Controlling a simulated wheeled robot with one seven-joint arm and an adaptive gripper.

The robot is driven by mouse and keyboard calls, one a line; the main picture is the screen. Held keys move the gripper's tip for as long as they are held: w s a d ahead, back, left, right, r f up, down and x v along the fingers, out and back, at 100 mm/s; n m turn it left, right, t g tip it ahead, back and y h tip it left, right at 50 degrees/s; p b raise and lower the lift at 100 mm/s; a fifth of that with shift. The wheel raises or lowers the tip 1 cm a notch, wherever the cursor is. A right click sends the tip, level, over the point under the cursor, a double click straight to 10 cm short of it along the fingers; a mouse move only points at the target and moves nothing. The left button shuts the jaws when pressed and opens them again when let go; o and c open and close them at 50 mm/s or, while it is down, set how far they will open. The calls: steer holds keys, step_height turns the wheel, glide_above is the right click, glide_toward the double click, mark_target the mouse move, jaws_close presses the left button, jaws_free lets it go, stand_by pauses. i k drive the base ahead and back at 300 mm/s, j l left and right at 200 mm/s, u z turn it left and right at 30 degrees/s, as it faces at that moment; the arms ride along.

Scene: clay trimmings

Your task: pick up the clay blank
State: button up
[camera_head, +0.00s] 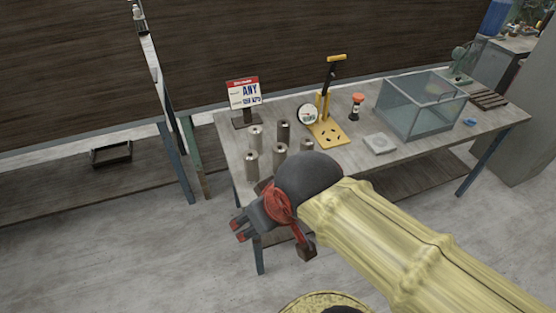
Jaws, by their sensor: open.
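Several grey-beige upright cylinders (252,166) stand in a loose group at the left end of the table; they look like clay blanks. A pale flat square piece (380,144) lies farther right on the table; I cannot tell whether it is clay. My gripper (238,231) has red fingertips and points to the lower left. It is open and empty, in front of the table's left front edge, apart from the cylinders. My wrist and sleeved arm hide part of the table's front edge and perhaps the foot of the nearest cylinder.
On the table (450,135) stand a price-like sign (243,95), a yellow lever press (327,128), a round dial (307,115), an orange-topped timer (356,106) and a clear glass box (420,108). A ladder-like stand (160,85) leans behind.

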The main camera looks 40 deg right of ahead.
mark_target(280, 149)
steer(key=i+j+z, duration=0.55)
steer(key=z, duration=0.25)
steer(key=i+j+z, duration=0.2)
steer(key=j+z, duration=0.2)
steer(key=j, duration=0.2)
